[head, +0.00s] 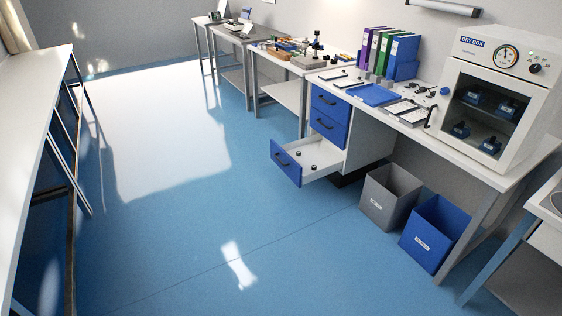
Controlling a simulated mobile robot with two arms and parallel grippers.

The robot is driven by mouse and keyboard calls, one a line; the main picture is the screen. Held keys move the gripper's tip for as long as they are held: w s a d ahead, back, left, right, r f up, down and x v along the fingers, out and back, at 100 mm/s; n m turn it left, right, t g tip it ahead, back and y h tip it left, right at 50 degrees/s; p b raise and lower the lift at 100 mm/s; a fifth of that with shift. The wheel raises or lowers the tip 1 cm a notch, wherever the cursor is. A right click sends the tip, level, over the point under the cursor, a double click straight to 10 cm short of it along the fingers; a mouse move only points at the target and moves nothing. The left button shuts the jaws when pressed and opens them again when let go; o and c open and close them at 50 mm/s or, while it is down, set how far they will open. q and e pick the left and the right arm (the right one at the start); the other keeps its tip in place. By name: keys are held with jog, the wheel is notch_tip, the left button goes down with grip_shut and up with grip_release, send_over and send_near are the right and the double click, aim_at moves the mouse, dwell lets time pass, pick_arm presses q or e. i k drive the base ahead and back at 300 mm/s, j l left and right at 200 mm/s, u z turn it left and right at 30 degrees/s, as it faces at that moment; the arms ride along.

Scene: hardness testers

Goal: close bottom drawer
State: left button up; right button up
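The bottom drawer (287,163) of the white pedestal under the bench is pulled out. It has a blue front with a dark handle, and a few small dark pieces lie inside its white tray. The two blue drawers above it, the top drawer (330,102) and the middle drawer (327,125), look shut. The white cabinet body (368,140) stands to the right of the drawer fronts. Neither of my grippers shows in the head view.
A grey bin (384,210) and a blue bin (432,240) stand on the floor right of the pedestal. A dry box (492,95), binders (390,55) and trays sit on the bench. A long white table (30,120) runs along the left. The blue floor (210,215) before the drawer is clear.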

aim_at(316, 150)
jog(key=i+l, duration=0.1)
jog(key=i, duration=0.95)
